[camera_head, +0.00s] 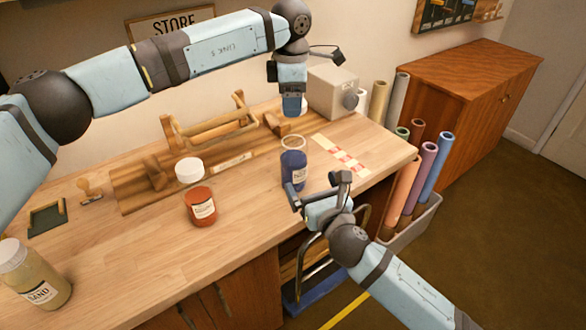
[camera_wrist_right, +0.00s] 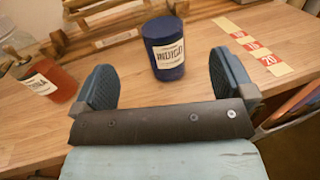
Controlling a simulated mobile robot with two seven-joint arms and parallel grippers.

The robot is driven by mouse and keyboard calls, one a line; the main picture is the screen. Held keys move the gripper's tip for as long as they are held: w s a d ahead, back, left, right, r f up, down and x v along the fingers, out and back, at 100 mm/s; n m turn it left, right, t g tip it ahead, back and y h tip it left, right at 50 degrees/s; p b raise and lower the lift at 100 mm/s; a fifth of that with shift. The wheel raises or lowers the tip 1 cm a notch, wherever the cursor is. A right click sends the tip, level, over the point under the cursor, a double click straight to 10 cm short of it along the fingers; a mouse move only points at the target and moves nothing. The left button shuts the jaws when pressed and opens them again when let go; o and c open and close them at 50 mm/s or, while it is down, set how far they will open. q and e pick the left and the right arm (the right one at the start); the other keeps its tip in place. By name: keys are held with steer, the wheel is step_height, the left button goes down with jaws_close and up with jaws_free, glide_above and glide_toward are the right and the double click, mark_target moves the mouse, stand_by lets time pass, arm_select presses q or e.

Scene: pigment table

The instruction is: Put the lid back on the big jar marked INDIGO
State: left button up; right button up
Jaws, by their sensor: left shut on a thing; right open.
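The big blue INDIGO jar (camera_head: 293,171) stands upright on the table, its pale rim showing at the top with no lid on it. In the right wrist view the jar (camera_wrist_right: 164,66) shows its label, beyond and between the fingers. My left gripper (camera_head: 291,106) is shut above the jar. A pale edge shows beside its fingers and looks like a lid, mostly hidden. My right gripper (camera_head: 316,189) is open and empty near the table's front edge, just in front of the jar.
A red jar (camera_head: 201,209) stands left of the INDIGO jar; a SAND jar (camera_head: 38,280) stands at the far left. A wooden rack (camera_head: 210,125) and a grey box (camera_head: 332,90) are behind. A marked strip (camera_head: 341,154) lies right of the INDIGO jar.

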mark_target(293, 154)
steer(key=shift+w, duration=0.15)
steer(key=x, duration=1.2)
steer(key=c, duration=1.3)
arm_select(q)
steer(key=shift+f, duration=2.55)
steer(key=shift+f, duration=0.85)
steer(key=shift+f, duration=0.6)
